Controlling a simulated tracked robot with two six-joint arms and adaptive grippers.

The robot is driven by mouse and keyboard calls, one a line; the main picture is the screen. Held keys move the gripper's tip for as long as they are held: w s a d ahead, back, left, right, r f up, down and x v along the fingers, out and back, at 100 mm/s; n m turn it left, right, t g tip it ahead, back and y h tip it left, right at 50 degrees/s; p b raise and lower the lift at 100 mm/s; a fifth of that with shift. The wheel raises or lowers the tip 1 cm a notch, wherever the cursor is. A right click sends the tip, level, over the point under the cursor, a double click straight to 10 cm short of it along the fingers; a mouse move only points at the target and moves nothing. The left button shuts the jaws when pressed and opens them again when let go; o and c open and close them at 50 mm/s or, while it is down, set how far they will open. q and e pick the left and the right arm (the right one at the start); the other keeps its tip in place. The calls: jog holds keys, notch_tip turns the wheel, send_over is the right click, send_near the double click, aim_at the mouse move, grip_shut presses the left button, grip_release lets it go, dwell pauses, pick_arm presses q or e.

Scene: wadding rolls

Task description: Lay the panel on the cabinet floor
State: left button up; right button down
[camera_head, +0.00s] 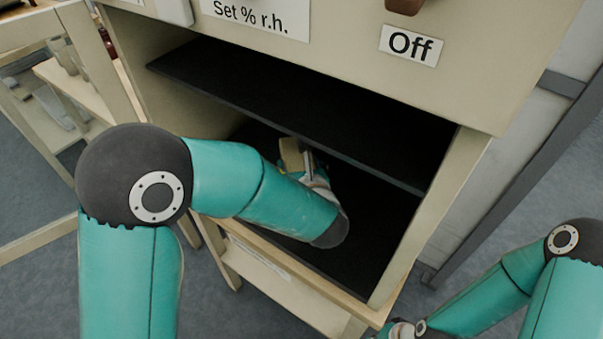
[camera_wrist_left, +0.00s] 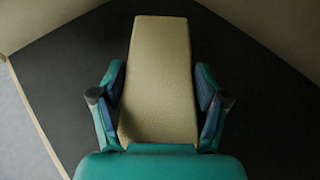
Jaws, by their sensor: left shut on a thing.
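The panel (camera_wrist_left: 160,70) is a beige, narrow, flat-faced piece in the left wrist view. My left gripper (camera_wrist_left: 160,100) is shut on it, with one finger at each long side. In the head view a small part of the panel (camera_head: 291,156) shows beyond my forearm, inside the cabinet's lower compartment. The cabinet floor (camera_head: 365,235) is dark, and it also shows around the panel in the left wrist view (camera_wrist_left: 65,75). I cannot tell whether the panel touches the floor. My left forearm hides most of the gripper in the head view. My right gripper's fingers are outside the frame.
A dark shelf (camera_head: 290,95) spans the cabinet above the lower compartment. The cabinet's right side wall (camera_head: 425,220) and wooden front edge (camera_head: 330,291) bound the opening. Floor to the right of my left forearm is clear. A wooden frame (camera_head: 40,235) stands at the left.

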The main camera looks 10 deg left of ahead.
pick_arm(q)
notch_tip(320, 180, down, 3)
jog(key=shift+r, duration=0.15)
jog(key=shift+w+d+f, duration=0.1)
jog(key=shift+w+f, duration=0.1)
jog(key=shift+f, duration=0.2)
jog(key=shift+f, duration=0.15)
jog(key=o, duration=0.8)
jog(key=shift+c, duration=0.2)
